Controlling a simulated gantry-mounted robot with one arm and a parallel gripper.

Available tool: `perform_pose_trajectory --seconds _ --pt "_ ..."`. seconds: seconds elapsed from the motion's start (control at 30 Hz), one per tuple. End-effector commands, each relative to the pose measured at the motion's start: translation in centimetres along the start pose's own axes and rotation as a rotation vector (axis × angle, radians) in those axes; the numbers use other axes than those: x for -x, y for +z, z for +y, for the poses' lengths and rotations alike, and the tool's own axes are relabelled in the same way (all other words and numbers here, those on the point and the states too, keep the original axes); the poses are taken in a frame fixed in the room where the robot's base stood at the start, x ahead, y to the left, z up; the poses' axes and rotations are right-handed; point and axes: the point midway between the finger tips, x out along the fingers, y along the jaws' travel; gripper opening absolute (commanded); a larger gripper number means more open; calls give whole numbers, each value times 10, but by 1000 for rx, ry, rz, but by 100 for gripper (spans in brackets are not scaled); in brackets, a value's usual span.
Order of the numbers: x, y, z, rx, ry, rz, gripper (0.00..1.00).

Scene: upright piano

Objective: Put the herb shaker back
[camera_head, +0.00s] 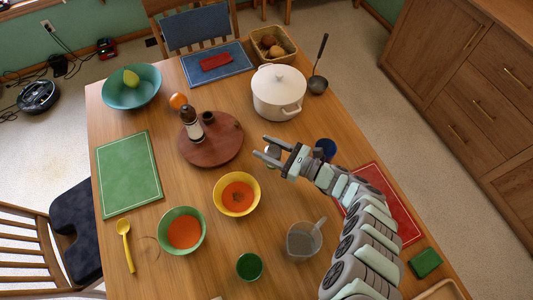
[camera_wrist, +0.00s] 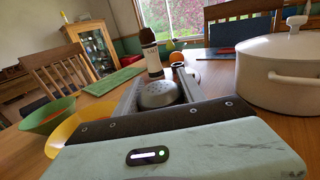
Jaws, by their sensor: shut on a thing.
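My gripper (camera_head: 266,148) is shut on the herb shaker (camera_wrist: 158,94), whose grey perforated metal top shows between the fingers in the wrist view. In the head view most of the herb shaker is hidden by the fingers. The gripper is just right of a round wooden tray (camera_head: 215,157) and appears apart from it. On the tray stand a dark bottle (camera_head: 191,123) with a pale label and a small dark container (camera_head: 208,117). The bottle also shows beyond the gripper in the wrist view (camera_wrist: 152,62).
A white lidded pot (camera_head: 279,95) stands behind the gripper. A yellow soup bowl (camera_head: 237,194) with dark specks and a green soup bowl (camera_head: 184,231) are in front. An orange (camera_head: 178,101) lies behind the tray. A blue cup (camera_head: 327,149) and clear jug (camera_head: 303,240) stand near my arm.

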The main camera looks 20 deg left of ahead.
Motion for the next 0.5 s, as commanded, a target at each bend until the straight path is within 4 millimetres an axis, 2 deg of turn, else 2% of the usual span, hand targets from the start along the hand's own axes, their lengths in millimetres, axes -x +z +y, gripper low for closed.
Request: perform_pose_trajectory --seconds 0.23,0.5 --pt "-1 -34 0 0 -1 0 5" --pt "0 -34 0 2 0 1 5"
